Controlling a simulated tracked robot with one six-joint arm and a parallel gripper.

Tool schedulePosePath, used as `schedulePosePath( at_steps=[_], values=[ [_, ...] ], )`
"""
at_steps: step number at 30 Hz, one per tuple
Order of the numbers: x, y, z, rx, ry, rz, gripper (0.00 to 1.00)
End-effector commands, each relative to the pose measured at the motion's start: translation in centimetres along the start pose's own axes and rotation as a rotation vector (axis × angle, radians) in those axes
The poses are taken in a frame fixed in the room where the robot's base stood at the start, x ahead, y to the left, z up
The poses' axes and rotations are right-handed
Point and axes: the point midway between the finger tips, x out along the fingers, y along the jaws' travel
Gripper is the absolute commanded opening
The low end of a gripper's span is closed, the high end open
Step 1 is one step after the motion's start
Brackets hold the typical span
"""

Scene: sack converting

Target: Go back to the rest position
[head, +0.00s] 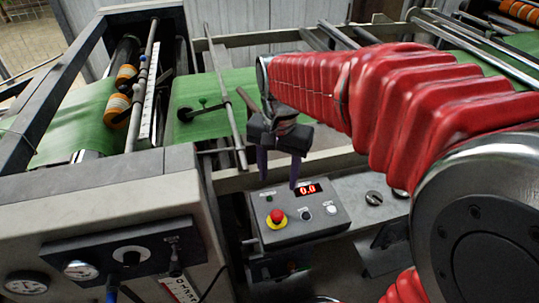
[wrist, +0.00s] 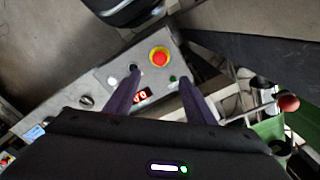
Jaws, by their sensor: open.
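My gripper (head: 278,168) hangs from my red-sleeved arm above the back edge of a grey control box (head: 318,233). Its two purple fingers are apart with nothing between them. The box carries a red emergency button on a yellow ring (head: 277,216), a red display reading 0.0 (head: 307,190), and small knobs and buttons. In the wrist view my gripper (wrist: 157,82) is open, its fingers pointing toward the box (wrist: 107,72). The red button (wrist: 159,57) shows beyond the fingertips. Whether the fingers touch the box cannot be told.
A machine frame (head: 100,186) with gauges and a black valve panel (head: 110,256) stands at left. Green sheet (head: 205,95) runs under bars and rollers behind my gripper. A grey knob (head: 374,198) sits right of the box. A red ball-ended lever (wrist: 288,102) shows in the wrist view.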

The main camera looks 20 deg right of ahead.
Motion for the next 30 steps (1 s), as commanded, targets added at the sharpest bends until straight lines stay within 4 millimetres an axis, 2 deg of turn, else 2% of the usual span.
schedulePosePath(
  at_steps=[14,21,30],
  values=[
    [0.0,0.0,0.0,-0.019,0.001,-0.001,0.49],
    [0.8,-0.2,-0.2,-0.153,0.017,-0.012,0.49],
    [1.2,1.3,1.5,-0.373,0.081,-0.045,0.49]
  ],
)
